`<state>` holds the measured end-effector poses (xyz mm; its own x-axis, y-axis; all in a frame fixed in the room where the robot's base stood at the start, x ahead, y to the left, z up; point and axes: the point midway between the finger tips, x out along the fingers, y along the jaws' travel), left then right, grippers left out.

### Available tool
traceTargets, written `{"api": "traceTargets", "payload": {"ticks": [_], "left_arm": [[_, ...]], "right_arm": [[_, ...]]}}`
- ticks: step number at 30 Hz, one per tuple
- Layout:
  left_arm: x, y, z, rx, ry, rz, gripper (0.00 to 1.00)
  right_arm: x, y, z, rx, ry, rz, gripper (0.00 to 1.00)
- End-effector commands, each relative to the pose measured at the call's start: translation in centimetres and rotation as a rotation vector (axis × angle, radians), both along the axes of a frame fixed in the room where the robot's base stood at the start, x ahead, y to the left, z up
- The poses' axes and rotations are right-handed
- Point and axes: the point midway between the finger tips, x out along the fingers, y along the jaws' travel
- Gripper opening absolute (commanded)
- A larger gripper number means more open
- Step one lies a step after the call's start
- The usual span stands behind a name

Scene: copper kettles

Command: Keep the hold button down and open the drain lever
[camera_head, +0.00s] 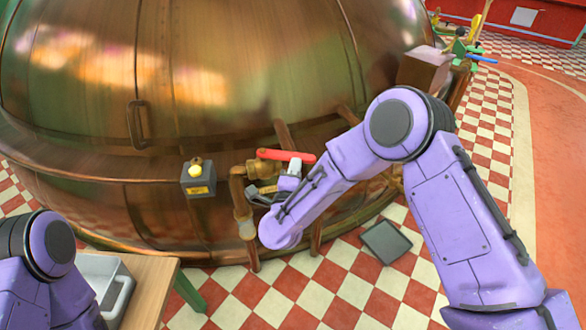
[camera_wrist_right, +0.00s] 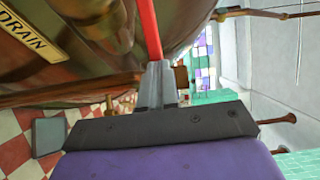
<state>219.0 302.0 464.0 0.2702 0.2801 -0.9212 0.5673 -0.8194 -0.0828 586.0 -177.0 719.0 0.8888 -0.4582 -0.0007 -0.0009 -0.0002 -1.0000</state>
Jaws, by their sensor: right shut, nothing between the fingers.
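The hold button (camera_head: 195,170) is a yellow knob on a grey box with a yellow label, in front of the copper kettle. Nothing touches it. The drain lever (camera_head: 287,155) is a red bar lying roughly level above a brass valve and pipe. My right gripper (camera_head: 294,166) is shut and empty, right at the lever. In the right wrist view the lever (camera_wrist_right: 148,28) runs down to the tips of the closed fingers (camera_wrist_right: 156,75); I cannot tell if they touch. My left arm shows only at the bottom left; its gripper is out of view.
The copper kettle (camera_head: 230,70) fills the back. The brass pipe (camera_head: 240,200) drops beside the valve. A wooden table (camera_head: 150,285) with a grey tray (camera_head: 122,290) stands at the lower left. A dark square plate (camera_head: 386,242) lies on the checkered floor. A DRAIN plate (camera_wrist_right: 30,37) shows in the wrist view.

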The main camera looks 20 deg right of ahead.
Motion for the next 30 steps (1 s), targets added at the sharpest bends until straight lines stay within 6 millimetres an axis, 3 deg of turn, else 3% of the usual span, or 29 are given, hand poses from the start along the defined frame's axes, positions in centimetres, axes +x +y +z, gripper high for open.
{"api": "traceTargets", "payload": {"ticks": [14, 30], "left_arm": [[0.0, 0.0, 0.3, 0.0, 0.0, 0.0, 0.0], [0.0, 0.0, 0.1, 0.0, 0.0, 0.0, 0.0]], "right_arm": [[2.6, -2.5, 0.0, 0.0, -0.001, 0.312, 0.0], [3.8, -3.2, 0.1, 0.0, -0.002, 0.305, 0.0]]}}
